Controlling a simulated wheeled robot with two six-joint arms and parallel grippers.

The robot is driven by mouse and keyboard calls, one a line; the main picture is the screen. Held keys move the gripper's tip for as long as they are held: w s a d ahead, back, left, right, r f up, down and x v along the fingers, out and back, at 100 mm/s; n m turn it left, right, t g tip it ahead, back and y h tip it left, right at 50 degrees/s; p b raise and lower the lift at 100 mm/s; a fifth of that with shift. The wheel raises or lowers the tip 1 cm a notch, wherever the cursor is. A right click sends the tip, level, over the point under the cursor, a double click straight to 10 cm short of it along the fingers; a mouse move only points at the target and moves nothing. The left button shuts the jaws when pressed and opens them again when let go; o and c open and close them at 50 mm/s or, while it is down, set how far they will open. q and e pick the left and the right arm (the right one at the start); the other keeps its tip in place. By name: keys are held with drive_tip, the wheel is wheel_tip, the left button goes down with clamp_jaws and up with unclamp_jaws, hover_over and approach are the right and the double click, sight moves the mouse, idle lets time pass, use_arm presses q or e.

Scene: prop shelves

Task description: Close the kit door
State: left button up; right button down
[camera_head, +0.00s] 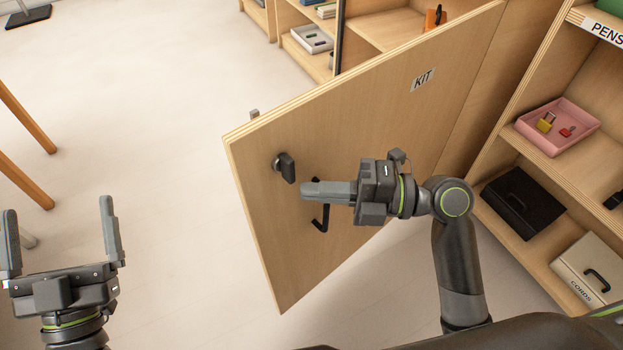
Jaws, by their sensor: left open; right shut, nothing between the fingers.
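The kit door (380,125) is a light wooden panel with a "KIT" label (422,80) on it. It stands swung open, its free edge toward the left and its far side toward the shelves. A dark latch knob (285,167) and a black bar handle (320,218) are on its face. My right gripper (306,190) is shut and empty, its fingers in front of the door and covering the upper part of the handle. I cannot tell whether it touches the door. My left gripper (62,235) is open and empty over the floor at the lower left, apart from the door.
An open shelf (560,165) on the right holds a pink tray (552,146) with small locks, a black case (521,203) and a beige "CORDS" box (592,268). Wooden legs (25,120) stand at the left. The floor (140,130) between is clear.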

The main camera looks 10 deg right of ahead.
drive_tip(key=shift+w+a, duration=0.45)
drive_tip(key=shift+w, duration=0.4)
